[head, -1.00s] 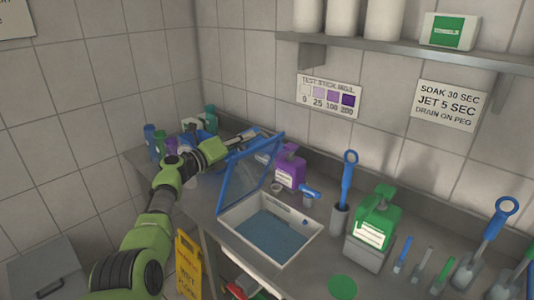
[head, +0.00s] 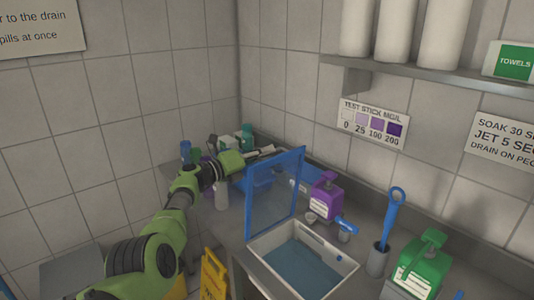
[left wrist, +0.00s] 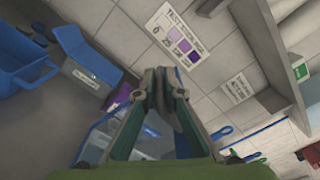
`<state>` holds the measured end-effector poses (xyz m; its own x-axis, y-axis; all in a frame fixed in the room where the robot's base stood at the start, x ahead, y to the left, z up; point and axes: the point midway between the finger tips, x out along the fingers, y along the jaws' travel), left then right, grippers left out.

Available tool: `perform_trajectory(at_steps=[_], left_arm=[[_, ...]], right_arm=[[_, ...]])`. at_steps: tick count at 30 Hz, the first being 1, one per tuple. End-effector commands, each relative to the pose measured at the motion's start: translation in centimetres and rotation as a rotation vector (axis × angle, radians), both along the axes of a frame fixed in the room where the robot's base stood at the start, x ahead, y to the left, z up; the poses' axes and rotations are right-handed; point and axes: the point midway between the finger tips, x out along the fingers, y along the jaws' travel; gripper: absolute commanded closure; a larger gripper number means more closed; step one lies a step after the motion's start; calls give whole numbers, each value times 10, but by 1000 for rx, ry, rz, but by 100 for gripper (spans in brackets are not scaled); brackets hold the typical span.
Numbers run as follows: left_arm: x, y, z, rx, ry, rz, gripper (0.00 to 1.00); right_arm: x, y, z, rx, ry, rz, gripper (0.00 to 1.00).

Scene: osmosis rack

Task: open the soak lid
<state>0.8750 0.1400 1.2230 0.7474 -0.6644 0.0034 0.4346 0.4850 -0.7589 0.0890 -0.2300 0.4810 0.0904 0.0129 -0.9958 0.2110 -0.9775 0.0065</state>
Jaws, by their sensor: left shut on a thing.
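The soak lid (head: 272,200), a clear panel in a blue frame, stands roughly upright along the left edge of the white soak tub (head: 341,277). The tub is uncovered and shows bluish liquid. In the head view my left gripper (head: 262,154) reaches the lid's upper edge from the left, partly hidden by the lid. In the left wrist view its fingers (left wrist: 162,76) are close together, shut on the lid's edge; the exact contact is hard to see. The lid's blue frame shows below the fingers there. My right gripper is not in view.
A purple bottle (head: 325,198) stands behind the tub. A blue-handled tool (head: 393,215) in a grey holder and a green bottle (head: 420,265) stand to the right. Several small bottles (head: 187,152) crowd the far left corner. A yellow sign (head: 214,274) stands below the counter.

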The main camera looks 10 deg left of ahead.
Motion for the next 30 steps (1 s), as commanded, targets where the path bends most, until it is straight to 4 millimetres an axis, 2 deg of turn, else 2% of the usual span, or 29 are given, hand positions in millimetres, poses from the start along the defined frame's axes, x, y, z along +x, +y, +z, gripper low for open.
perform_trajectory(at_steps=[1,3,4,20,30], left_arm=[[-1,3,-9,7,11,3,100],[-1,3,-9,8,12,2,78],[-1,3,-9,8,12,2,74],[-1,2,-5,3,6,2,74],[-15,15,-5,3,4,3,74]], right_arm=[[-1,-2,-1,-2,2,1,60],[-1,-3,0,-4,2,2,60],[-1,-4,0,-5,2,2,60],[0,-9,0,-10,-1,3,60],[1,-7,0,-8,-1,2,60]])
